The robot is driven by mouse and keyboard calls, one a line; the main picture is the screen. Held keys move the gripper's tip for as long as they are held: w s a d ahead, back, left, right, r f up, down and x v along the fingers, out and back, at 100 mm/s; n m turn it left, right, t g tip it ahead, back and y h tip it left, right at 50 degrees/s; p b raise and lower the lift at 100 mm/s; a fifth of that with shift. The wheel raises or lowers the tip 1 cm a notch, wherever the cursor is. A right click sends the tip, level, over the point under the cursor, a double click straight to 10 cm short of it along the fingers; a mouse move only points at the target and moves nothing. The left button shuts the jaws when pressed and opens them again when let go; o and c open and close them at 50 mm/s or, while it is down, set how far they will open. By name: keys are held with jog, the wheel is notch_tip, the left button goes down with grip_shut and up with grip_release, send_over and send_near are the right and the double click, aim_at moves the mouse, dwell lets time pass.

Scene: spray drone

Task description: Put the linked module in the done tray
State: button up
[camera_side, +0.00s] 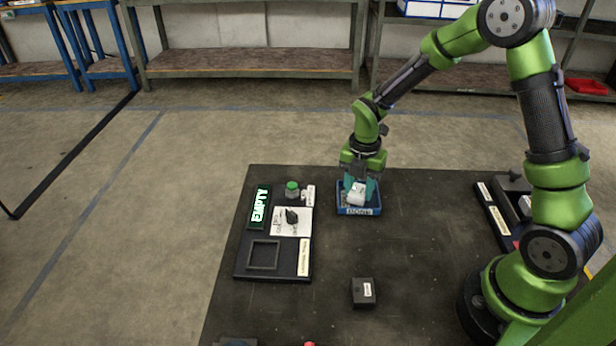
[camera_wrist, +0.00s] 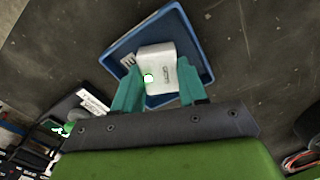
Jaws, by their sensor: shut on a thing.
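A white module (camera_side: 357,193) is between the teal fingers of my gripper (camera_side: 358,188), which is shut on it. In the wrist view the module (camera_wrist: 159,66) shows dark lettering and a bright green light on its face, with a finger on each side. My gripper (camera_wrist: 158,92) points down into the blue done tray (camera_side: 359,211). The tray's blue rim (camera_wrist: 120,46) surrounds the module in the wrist view. I cannot tell whether the module touches the tray floor.
Left of the tray stands a black panel (camera_side: 240,270) with a lit EMPTY display (camera_side: 259,206), a green button (camera_side: 292,186), a dial (camera_side: 291,216) and an empty square frame (camera_side: 264,255). A dark labelled box (camera_side: 362,293) sits in front. The mat between is clear.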

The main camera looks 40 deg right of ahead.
aim_at(359, 190)
jog(key=shift+f, duration=0.15)
jog(key=o, duration=1.1)
jog(key=shift+c, duration=0.2)
notch_tip(359, 190, up, 12)
jog(key=s+a+r+m+t, duration=0.2)
jog(key=s+m, duration=0.3)
jog(key=m, duration=0.4)
jog(key=s+a+r+m+t+y, duration=0.1)
jog(key=s+a+r+m+t, duration=0.1)
jog(key=s+r+m, duration=0.3)
jog(key=s+a+r+m+t+y, duration=0.1)
jog(key=s+a+r+m+t, duration=0.1)
jog(key=m, duration=1)
jog(key=shift+s+a+r+m+t, duration=0.3)
jog(key=shift+s+r+t, duration=0.3)
jog(key=shift+s+r, duration=0.7)
jog(key=shift+s+f, duration=0.15)
jog(key=shift+f, duration=0.1)
